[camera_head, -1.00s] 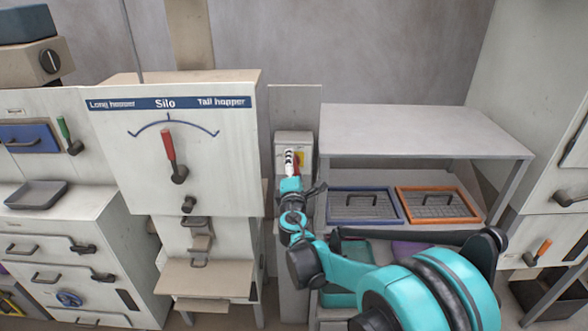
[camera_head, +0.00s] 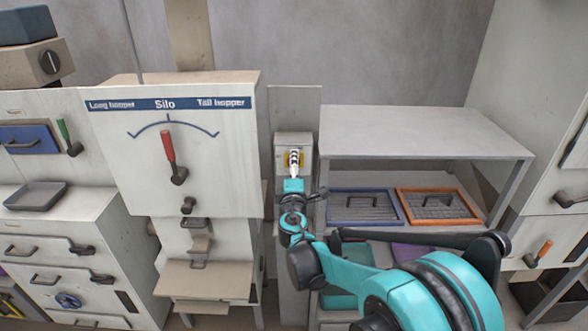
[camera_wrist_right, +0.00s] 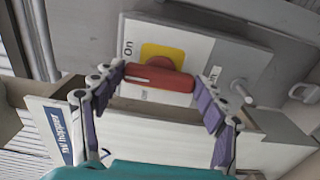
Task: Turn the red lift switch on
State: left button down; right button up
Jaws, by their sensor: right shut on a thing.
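The word "On" is printed at the plate's left side in the right wrist view. The bar lies crosswise there, between the two fingers of my right gripper (camera_wrist_right: 160,84). The right gripper is shut on the bar, the left finger close against its end. My left gripper is not in view.
The silo panel (camera_head: 120,170) with its own red lever (camera_head: 168,146) stands just left of the switch box. A grey table (camera_head: 420,130) with a blue tray (camera_head: 332,210) and an orange tray (camera_head: 474,212) below is close on the right.

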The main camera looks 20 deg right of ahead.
jog(key=o, duration=1.2)
jog(key=shift+c, duration=0.2)
jog(key=v, duration=1.2)
jog(key=shift+d, duration=0.1)
